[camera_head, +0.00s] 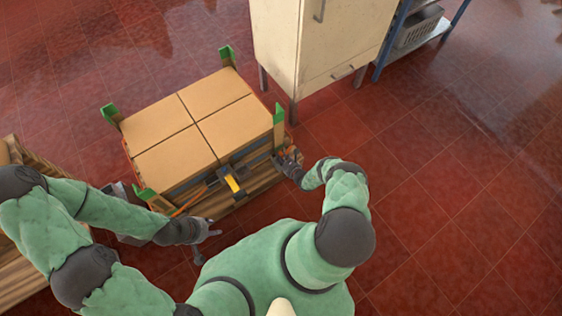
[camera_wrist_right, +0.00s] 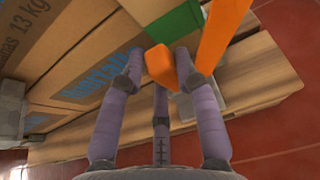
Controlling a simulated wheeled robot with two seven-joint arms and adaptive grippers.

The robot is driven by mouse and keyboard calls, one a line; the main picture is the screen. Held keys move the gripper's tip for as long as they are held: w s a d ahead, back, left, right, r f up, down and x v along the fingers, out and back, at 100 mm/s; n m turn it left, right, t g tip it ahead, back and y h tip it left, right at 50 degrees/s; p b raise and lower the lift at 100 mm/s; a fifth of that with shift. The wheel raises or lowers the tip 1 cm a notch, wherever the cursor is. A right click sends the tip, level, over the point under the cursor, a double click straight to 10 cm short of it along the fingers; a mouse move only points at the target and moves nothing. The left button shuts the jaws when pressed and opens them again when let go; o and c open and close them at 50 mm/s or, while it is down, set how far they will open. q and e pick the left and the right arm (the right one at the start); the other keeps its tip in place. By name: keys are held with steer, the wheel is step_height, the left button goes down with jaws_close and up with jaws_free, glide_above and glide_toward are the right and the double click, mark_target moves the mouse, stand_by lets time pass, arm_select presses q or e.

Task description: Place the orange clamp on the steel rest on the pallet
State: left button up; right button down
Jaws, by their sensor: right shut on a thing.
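The orange clamp (camera_wrist_right: 222,42) shows in the right wrist view as two orange arms, the shorter one between my fingers. My right gripper (camera_wrist_right: 160,72) is shut on the clamp. In the head view my right gripper (camera_head: 287,160) is at the near right corner of the pallet (camera_head: 245,195), and the clamp is hard to make out there. A grey metal piece (camera_wrist_right: 208,100), which looks like the steel rest, lies on the timber just below the clamp, partly hidden by my fingers. I cannot tell whether they touch. My left gripper (camera_head: 212,236) is open and empty, in front of the pallet.
Cardboard boxes (camera_head: 190,118) fill the pallet, with green corner guards (camera_head: 228,56) at its corners. A yellow and black tool (camera_head: 233,184) is at the near side. A cream cabinet (camera_head: 320,45) stands behind, beside a blue shelf (camera_head: 420,35). Red floor at right is clear.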

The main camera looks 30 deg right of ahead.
step_height(320, 180, down, 3)
steer(key=shift+f+b, duration=0.1)
steer(key=shift+b, duration=0.65)
steer(key=c, duration=0.9)
jaws_free()
